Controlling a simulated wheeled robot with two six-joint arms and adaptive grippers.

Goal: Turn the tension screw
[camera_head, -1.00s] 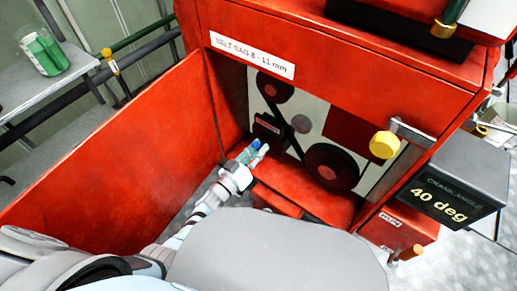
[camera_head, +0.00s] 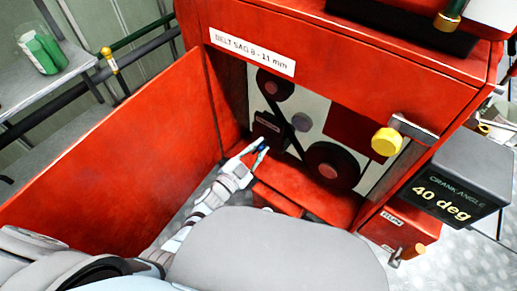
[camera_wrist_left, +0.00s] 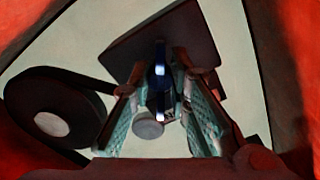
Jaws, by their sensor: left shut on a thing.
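My left gripper (camera_head: 259,151) reaches into the red engine bay from the lower left in the head view. In the left wrist view, its teal-padded fingers are shut on the shiny blue tension screw (camera_wrist_left: 160,78). The screw sticks out from a dark block (camera_wrist_left: 158,40) and stands upright between the fingers. The same dark block (camera_head: 268,126) carries a small unreadable label in the head view. The fingers partly hide the screw. My right gripper is not in view.
Dark belt pulleys (camera_head: 331,167) sit beside the block. An open red door (camera_head: 125,150) flanks my left arm. A plate reads "BELT SAG 8 - 11 mm" (camera_head: 252,52). A display (camera_head: 445,190) reads 40 deg. A yellow knob (camera_head: 385,141) juts out at right.

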